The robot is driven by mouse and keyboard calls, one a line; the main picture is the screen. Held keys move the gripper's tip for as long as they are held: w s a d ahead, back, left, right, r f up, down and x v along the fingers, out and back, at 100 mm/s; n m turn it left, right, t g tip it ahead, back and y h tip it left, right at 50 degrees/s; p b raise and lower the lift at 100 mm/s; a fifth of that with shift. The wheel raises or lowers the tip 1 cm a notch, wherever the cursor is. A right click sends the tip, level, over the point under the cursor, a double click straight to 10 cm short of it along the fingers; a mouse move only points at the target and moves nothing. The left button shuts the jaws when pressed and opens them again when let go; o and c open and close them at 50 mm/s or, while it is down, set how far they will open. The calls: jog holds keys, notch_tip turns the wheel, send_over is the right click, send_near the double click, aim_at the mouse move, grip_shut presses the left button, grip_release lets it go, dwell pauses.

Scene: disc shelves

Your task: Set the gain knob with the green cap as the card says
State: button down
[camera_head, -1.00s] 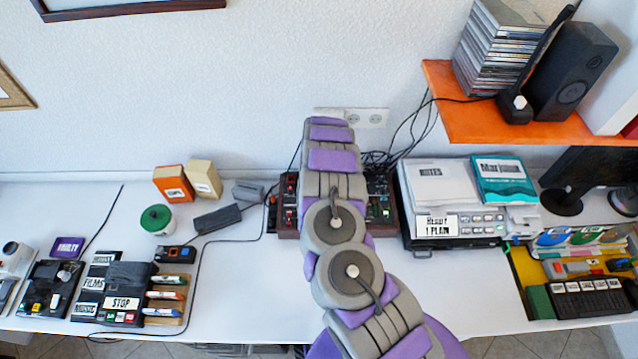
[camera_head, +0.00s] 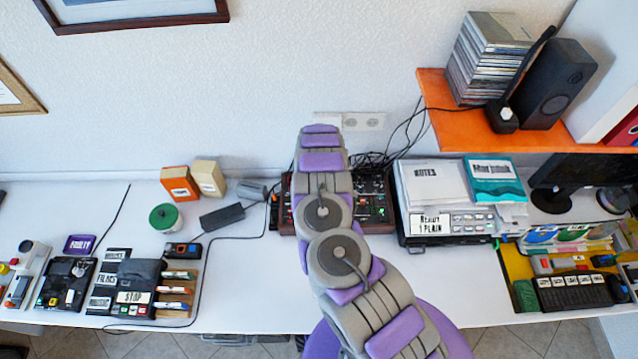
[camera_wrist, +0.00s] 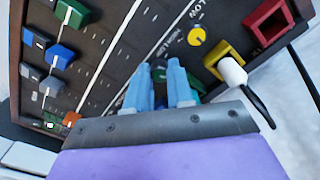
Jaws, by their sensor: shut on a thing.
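The dark mixer panel (camera_head: 372,228) stands at the back of the desk, partly behind my arm. It fills much of the wrist view (camera_wrist: 118,68). My gripper (camera_wrist: 162,78) has its light blue fingers shut at the panel, on a small knob. The fingers hide most of this knob; a little green shows beside them. A round yellow knob (camera_wrist: 197,36) with a dark pointer mark is just beyond the fingers. A slider with a green cap (camera_wrist: 72,14) is at upper left. In the head view my gripper is hidden by my arm. I cannot make out a card with the setting.
Sliders with blue caps (camera_wrist: 60,56) are left of my gripper. A white plug (camera_wrist: 232,72) in a yellow socket and a red socket (camera_wrist: 268,22) are close on the right. A grey device with papers (camera_head: 448,228) stands right of the mixer.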

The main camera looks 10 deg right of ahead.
jog(key=m+p, duration=0.1)
jog(key=m, duration=0.2)
jog(key=shift+a+r+m, duration=0.1)
jog(key=shift+m, duration=0.3)
jog(key=m+p, duration=0.1)
jog(key=m, duration=0.2)
jog(key=shift+m, duration=0.3)
jog(key=m, duration=0.2)
jog(key=shift+m, duration=0.3)
jog(key=m, duration=0.4)
jog(key=shift+w+m, duration=0.1)
jog(key=shift+m, duration=0.2)
jog(key=m, duration=1)
jog(key=shift+m, duration=0.4)
jog(key=c, duration=1.1)
grip_release()
jog(key=shift+o, duration=0.5)
